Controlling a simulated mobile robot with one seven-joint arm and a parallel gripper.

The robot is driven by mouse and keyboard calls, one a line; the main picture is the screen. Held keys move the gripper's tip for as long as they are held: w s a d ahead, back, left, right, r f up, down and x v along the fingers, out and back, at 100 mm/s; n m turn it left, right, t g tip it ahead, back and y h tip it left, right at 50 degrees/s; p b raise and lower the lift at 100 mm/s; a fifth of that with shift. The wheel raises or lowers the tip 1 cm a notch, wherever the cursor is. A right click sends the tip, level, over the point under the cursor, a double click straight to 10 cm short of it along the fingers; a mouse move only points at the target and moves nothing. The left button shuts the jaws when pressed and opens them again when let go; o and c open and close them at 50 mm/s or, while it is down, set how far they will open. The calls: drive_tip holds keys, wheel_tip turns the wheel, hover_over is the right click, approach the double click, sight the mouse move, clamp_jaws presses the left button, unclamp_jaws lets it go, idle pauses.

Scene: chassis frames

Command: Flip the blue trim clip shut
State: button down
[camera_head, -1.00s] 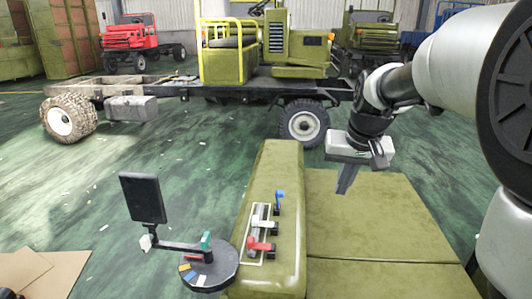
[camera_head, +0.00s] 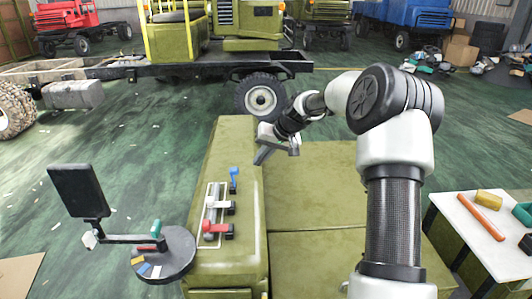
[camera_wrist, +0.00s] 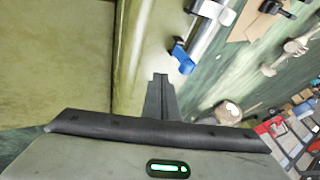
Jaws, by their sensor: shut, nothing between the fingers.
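The blue trim clip (camera_head: 234,176) is at the far end of a row of clips on the olive-green ledge, with its blue lever standing up. It also shows in the wrist view (camera_wrist: 181,57), beside the end of a grey rod (camera_wrist: 207,34). My gripper (camera_head: 259,159) is just right of and beyond the blue clip in the head view, above the ledge, apart from the clip. Its fingers (camera_wrist: 161,80) are closed together and empty. The white clip (camera_head: 216,204) and red clip (camera_head: 215,228) lie across the rod, nearer the camera.
A round dark tray (camera_head: 178,262) with coloured pieces and a black screen (camera_head: 79,190) on an arm stand left of the ledge (camera_head: 240,262). A flat green surface (camera_head: 310,215) to the right is clear. A white table (camera_head: 478,238) with loose parts is at the right.

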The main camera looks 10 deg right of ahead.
drive_tip(key=a, duration=0.1)
drive_tip(key=w+a+f, duration=0.1)
drive_tip(key=a, duration=0.1)
drive_tip(key=a+f, duration=0.1)
drive_tip(key=shift+w+a, duration=0.25)
